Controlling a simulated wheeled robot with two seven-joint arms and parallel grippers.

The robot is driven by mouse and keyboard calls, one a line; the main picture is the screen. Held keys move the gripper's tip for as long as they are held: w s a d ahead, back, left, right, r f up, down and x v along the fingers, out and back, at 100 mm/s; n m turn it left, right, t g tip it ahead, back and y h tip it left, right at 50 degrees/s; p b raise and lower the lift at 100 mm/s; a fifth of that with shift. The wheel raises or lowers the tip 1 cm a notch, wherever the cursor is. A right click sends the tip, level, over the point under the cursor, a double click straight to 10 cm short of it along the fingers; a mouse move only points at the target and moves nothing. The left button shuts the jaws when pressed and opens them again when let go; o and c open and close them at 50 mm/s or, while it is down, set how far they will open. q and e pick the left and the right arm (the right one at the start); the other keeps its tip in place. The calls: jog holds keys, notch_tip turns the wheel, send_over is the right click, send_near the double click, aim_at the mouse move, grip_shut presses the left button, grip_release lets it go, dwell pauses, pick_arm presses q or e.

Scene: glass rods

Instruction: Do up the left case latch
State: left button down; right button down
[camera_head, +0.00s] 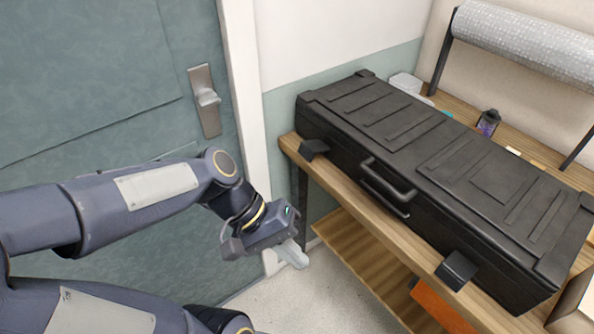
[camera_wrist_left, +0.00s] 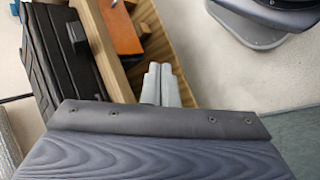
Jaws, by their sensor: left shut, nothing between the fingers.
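A long black case (camera_head: 440,165) lies with its lid down on a wooden bench. The left case latch (camera_head: 313,148) is a dark block near the left end of its front, jutting outward over the bench edge. The right latch (camera_head: 457,270) juts out in the same way. My left gripper (camera_head: 293,254) is shut and empty, below bench height and in front of the case's left end, apart from the latch. Its pale fingers show together in the left wrist view (camera_wrist_left: 161,83), beside the bench edge. The case shows there too (camera_wrist_left: 60,52). My right gripper is out of view.
The case handle (camera_head: 388,187) sticks out between the latches. The wooden bench (camera_head: 290,144) has a lower shelf (camera_head: 350,250) with an orange item (camera_head: 440,306). A door with a metal handle (camera_head: 206,98) stands at left. A patterned roll (camera_head: 530,45) hangs behind the case.

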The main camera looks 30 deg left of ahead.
pick_arm(q)
jog(key=w+a+f+n+t+h+b, duration=0.1)
jog(key=w+a+f+n+t+h, duration=0.15)
jog(key=w+n+h, duration=0.3)
jog(key=w+a+f+n+t+h+b, duration=0.1)
jog(key=w+f+n+t+h+b, duration=0.1)
jog(key=w+f+n+h, duration=0.25)
jog(key=w+a+f+n+t+y, duration=0.3)
jog(key=a+f+n+t+y, duration=0.1)
jog(key=a+n+t, duration=0.3)
jog(key=w+a+f+n+t+y+b, duration=0.1)
jog(key=w+a+f+n+t+y, duration=0.3)
jog(key=a+n+t, duration=0.4)
notch_tip(320, 180, down, 2)
jog(key=shift+a+n+y+b, duration=0.3)
jog(key=shift+a+n+y, duration=0.1)
jog(key=shift+n+y, duration=0.25)
jog(key=shift+t, duration=0.25)
jog(key=p, duration=0.3)
send_near(314, 150)
jog(key=shift+w+f, duration=0.2)
jog(key=shift+w, duration=0.65)
jog(key=shift+w+f, duration=0.15)
jog(key=shift+w, duration=0.7)
jog(key=shift+w+f, duration=0.2)
jog(key=shift+w, duration=0.7)
